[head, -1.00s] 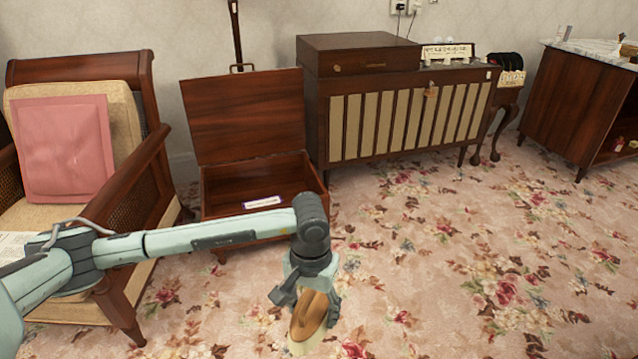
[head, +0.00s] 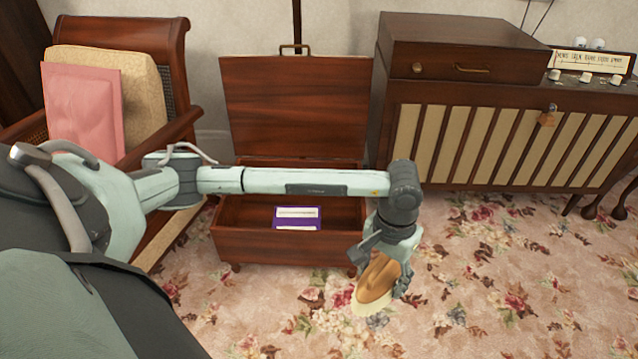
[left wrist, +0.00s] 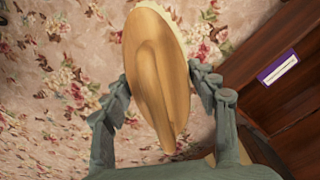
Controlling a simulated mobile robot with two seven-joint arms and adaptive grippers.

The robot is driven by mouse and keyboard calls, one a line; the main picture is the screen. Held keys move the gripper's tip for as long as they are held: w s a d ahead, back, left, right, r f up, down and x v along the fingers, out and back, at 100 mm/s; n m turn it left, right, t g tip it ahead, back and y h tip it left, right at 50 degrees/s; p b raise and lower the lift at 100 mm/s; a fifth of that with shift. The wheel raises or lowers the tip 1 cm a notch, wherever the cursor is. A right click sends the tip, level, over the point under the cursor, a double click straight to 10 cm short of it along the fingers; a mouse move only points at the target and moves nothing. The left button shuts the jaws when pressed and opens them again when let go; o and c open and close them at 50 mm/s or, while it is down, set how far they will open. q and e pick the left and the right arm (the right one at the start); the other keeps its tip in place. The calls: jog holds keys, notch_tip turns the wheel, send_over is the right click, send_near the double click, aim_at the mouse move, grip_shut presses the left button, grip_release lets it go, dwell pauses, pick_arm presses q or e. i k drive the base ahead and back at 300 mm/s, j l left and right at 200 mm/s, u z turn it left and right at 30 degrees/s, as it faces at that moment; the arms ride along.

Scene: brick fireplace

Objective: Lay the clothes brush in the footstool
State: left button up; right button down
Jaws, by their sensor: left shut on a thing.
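The clothes brush (head: 376,283) has an oval wooden back and pale bristles. My left gripper (head: 388,262) is shut on it and holds it over the carpet, in front of and to the right of the footstool. The left wrist view shows the brush (left wrist: 156,75) between the two fingers of the gripper (left wrist: 165,88). The footstool (head: 290,250) is a dark wooden box with its lid (head: 295,110) raised. My left forearm crosses in front of it and hides part of its opening. My right gripper does not show.
A purple and white packet (head: 297,218) lies inside the footstool. A wooden cabinet with slatted cloth panels (head: 490,140) stands to the right. The flowered carpet (head: 500,290) is clear at the front right.

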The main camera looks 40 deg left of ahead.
aim_at(337, 225)
jog(key=i+l+u, duration=0.1)
jog(key=i, duration=0.35)
jog(key=i+l+u, duration=0.1)
jog(key=i, duration=0.3)
jog(key=i+l+u, duration=0.1)
jog(key=i, duration=0.3)
jog(key=i+l+u, duration=0.7)
jog(key=u, duration=0.15)
